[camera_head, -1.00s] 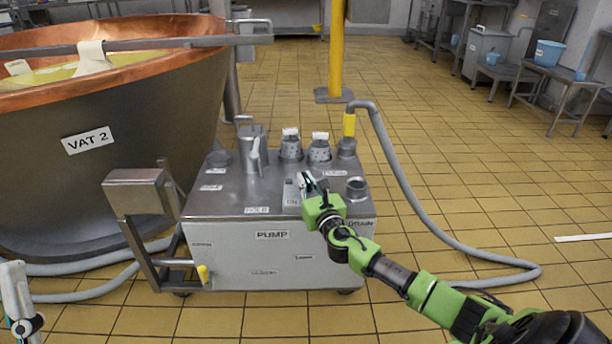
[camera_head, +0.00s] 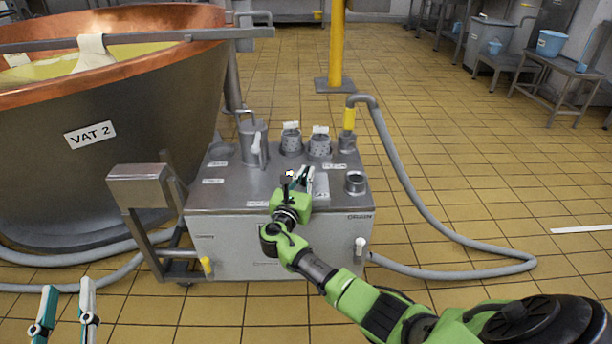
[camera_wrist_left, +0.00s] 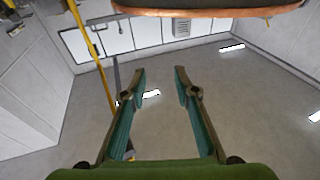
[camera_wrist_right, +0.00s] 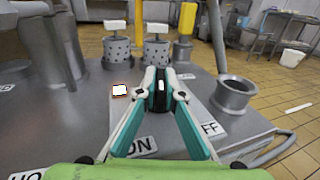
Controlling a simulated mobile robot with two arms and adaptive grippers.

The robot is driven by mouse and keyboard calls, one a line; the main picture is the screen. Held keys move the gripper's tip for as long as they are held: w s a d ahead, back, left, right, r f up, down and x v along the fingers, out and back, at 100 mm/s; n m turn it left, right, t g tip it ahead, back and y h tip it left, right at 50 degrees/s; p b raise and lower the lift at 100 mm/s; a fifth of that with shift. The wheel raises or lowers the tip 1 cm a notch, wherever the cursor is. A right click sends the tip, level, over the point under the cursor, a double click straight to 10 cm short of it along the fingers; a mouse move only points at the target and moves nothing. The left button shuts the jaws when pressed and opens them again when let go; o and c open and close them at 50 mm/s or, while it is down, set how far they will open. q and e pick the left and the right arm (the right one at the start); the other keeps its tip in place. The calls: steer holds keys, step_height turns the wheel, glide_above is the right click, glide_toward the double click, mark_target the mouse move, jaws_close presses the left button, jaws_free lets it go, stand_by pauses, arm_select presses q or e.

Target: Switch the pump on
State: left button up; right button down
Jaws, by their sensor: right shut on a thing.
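The pump (camera_head: 240,245) is a grey metal box on wheels, with a plate marked ON and OFF on its top. My right gripper (camera_head: 300,180) is over this plate. In the right wrist view its fingertips are shut on a small dark switch lever (camera_wrist_right: 160,92), largely hidden between them. The ON label (camera_wrist_right: 143,147) lies between the fingers, and the OFF label (camera_wrist_right: 212,129) is partly covered by the right finger. A small lamp (camera_wrist_right: 119,90) left of the tips glows white with an orange rim. My left gripper (camera_head: 64,310) is open and empty, low at the left.
A lidded pot (camera_head: 252,140), two perforated cylinders and an open pipe stub (camera_head: 355,183) stand on the pump's top around my right gripper. A grey hose (camera_head: 420,215) loops at the right. Vat 2 (camera_head: 90,180) stands at the left. The tiled floor at the right is mostly clear.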

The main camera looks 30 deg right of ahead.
steer(key=m+g+h+b, duration=0.1)
steer(key=m+g+h, duration=0.1)
steer(key=shift+g, duration=0.4)
arm_select(q)
steer(key=s+r+t+h, duration=0.1)
steer(key=s+r+t, duration=0.2)
steer(key=r+t, duration=0.2)
steer(key=shift+s+r+h+b, duration=0.3)
steer(key=shift+s+r+h, duration=0.1)
steer(key=shift+r, duration=1.45)
arm_select(e)
steer(key=shift+m+g, duration=0.3)
steer(key=shift+m, duration=0.1)
steer(key=c, duration=2.2)
jaws_free()
steer(key=shift+o, duration=0.2)
steer(key=v, duration=1.2)
steer(key=shift+f, duration=0.1)
